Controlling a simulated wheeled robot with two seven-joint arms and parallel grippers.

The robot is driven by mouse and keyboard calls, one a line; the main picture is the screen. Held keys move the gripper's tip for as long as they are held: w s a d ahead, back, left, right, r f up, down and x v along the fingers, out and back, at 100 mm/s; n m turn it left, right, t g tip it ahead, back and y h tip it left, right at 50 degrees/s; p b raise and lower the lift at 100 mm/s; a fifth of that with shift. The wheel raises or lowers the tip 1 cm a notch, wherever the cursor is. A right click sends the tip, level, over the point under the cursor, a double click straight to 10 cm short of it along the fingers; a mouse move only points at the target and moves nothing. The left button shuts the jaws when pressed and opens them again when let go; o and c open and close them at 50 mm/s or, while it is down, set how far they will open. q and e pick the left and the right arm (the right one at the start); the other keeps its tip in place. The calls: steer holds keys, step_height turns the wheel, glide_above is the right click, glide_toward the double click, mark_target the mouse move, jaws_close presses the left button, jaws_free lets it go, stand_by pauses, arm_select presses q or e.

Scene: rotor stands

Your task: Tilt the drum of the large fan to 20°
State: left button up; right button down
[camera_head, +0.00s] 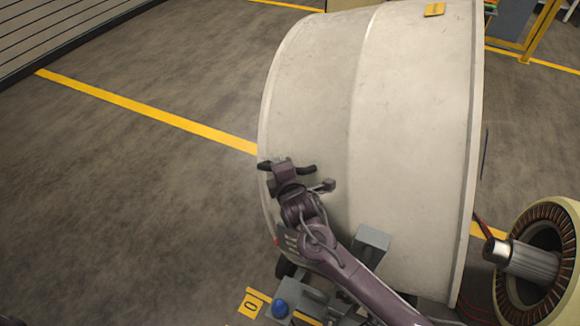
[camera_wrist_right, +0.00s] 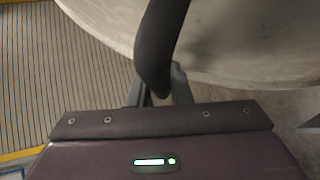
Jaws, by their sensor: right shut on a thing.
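The large fan's drum (camera_head: 330,90) is a big off-white cylinder filling the middle of the head view. Its pale rim and wall also show at the top of the right wrist view (camera_wrist_right: 250,45). A black handle (camera_head: 308,169) sits at the drum's left edge. My right gripper (camera_head: 285,167) is at this handle, its arm reaching up from the lower right. In the wrist view the black handle (camera_wrist_right: 158,45) runs down between the fingers, and the gripper is shut on it. The drum's angle cannot be read here. My left gripper is out of view.
A blue knob (camera_head: 280,308) and a yellow plate marked 0 (camera_head: 250,305) are low by the stand. A grey box (camera_head: 371,242) is against the drum. A ring-shaped stator (camera_head: 518,262) with a metal shaft stands at right. The floor at left is clear.

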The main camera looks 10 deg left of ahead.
steer(key=shift+s+f, duration=0.15)
steer(key=shift+f, duration=0.2)
steer(key=c, duration=1.5)
jaws_free()
steer(key=shift+a, duration=0.15)
steer(key=shift+c, duration=0.2)
steer(key=shift+o, duration=1.1)
steer(key=shift+w+a, duration=0.1)
steer(key=shift+w, duration=0.1)
steer(key=shift+r, duration=0.1)
steer(key=shift+s+r, duration=0.1)
steer(key=shift+s, duration=0.1)
steer(key=v, duration=0.7)
steer(key=shift+s, duration=0.15)
